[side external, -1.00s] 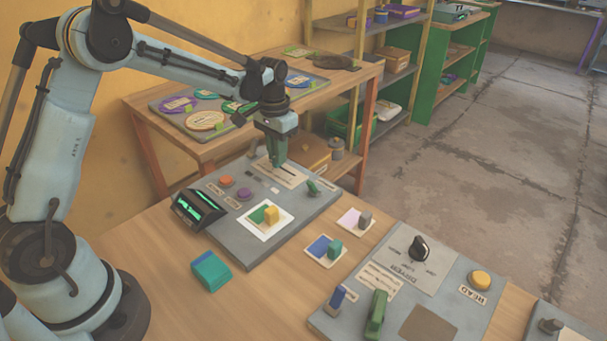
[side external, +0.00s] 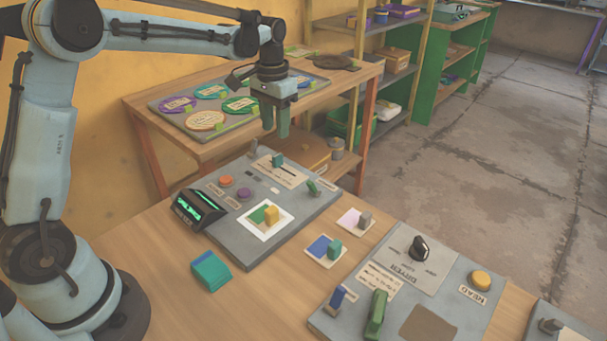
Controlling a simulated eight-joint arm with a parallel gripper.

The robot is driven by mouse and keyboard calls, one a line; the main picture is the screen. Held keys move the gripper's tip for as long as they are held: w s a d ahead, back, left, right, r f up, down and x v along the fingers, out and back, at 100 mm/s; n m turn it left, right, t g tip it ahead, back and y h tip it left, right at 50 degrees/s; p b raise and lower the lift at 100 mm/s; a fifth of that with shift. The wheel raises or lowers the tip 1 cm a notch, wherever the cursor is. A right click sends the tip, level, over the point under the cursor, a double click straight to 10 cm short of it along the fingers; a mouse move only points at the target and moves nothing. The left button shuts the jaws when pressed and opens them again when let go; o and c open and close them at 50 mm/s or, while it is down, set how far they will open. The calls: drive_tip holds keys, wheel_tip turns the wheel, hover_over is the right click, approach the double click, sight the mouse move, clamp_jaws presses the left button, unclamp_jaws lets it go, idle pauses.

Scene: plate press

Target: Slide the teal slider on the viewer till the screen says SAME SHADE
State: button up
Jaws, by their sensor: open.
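The viewer is a grey panel (side external: 225,188) on the wooden table. Its teal slider (side external: 277,160) stands in a slot on a pale label plate near the back of the panel. The dark screen (side external: 193,211) at its left corner is lit with green marks and small lettering that I cannot read for sure. My gripper (side external: 276,132) is open and empty, fingers pointing down. It is above the teal slider and apart from it.
Orange (side external: 226,180) and purple (side external: 244,194) buttons sit on the viewer. A second grey panel (side external: 430,275) is at front right. A shelf table with coloured discs (side external: 205,120) stands behind.

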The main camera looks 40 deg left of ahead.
wheel_tip(320, 180, up, 4)
drive_tip(key=shift+r, duration=0.2)
idle(0.3)
drive_tip(key=s+d+f+t, duration=0.1)
drive_tip(key=s+d+t, duration=0.2)
drive_tip(key=s, duration=0.6)
drive_tip(key=s+d+f+t, duration=0.1)
drive_tip(key=s+d+t, duration=0.3)
drive_tip(key=s, duration=0.5)
drive_tip(key=shift+d, duration=0.15)
idle(2.1)
